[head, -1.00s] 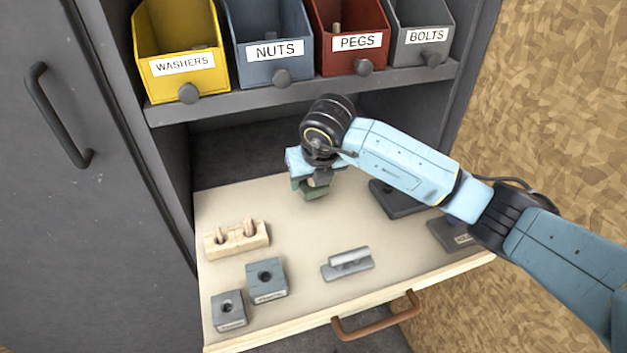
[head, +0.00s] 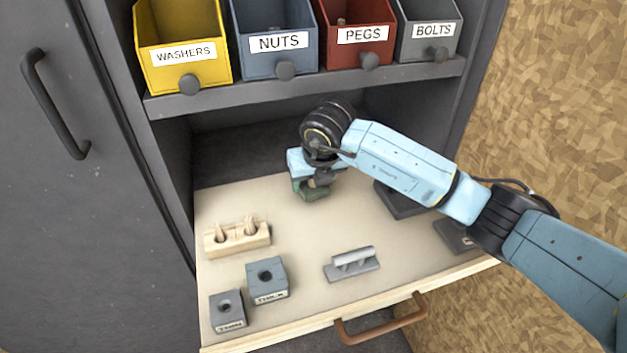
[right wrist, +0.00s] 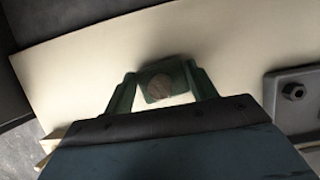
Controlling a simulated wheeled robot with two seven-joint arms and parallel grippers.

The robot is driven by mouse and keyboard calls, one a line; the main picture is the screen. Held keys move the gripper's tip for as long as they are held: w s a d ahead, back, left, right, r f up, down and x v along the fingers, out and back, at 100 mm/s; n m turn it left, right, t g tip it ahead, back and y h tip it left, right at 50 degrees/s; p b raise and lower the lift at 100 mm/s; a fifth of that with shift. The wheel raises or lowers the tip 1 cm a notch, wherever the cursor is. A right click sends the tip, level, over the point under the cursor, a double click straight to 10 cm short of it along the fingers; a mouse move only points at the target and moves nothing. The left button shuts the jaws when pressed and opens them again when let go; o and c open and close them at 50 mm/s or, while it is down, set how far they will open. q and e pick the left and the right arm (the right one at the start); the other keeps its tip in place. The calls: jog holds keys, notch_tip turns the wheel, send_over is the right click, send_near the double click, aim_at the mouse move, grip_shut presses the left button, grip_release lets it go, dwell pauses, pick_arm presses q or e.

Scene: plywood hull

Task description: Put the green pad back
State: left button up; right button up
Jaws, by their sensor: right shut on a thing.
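The green pad (head: 310,194) is a small dark green block with a round brown knob, at the back middle of the pale drawer board. Most of the pad is hidden under the gripper. I cannot tell whether the pad touches the board. My left gripper is not in view.
The open drawer (head: 310,235) holds a wooden block with pegs (head: 238,240), two grey holed blocks (head: 267,280), a grey handled piece (head: 352,265) and dark plates (head: 398,200) by my arm. Labelled bins (head: 275,40) stand on the shelf above. The board's middle is clear.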

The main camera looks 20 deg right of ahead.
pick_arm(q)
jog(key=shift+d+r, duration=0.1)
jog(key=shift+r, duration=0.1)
pick_arm(e)
jog(key=o, duration=1)
jog(key=shift+c, duration=0.2)
jog(key=shift+s+r, duration=0.15)
jog(key=shift+r, duration=0.3)
jog(key=p+v, duration=0.2)
jog(key=v, duration=0.2)
jog(key=shift+s+r, duration=0.1)
jog(key=shift+r, duration=0.2)
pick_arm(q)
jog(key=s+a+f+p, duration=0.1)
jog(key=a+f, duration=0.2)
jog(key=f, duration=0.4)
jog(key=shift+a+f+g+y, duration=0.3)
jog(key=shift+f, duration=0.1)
pick_arm(e)
jog(key=s, duration=1.1)
jog(key=shift+s+d+f, duration=0.3)
jog(key=shift+s+f, duration=0.05)
jog(key=shift+s, duration=0.05)
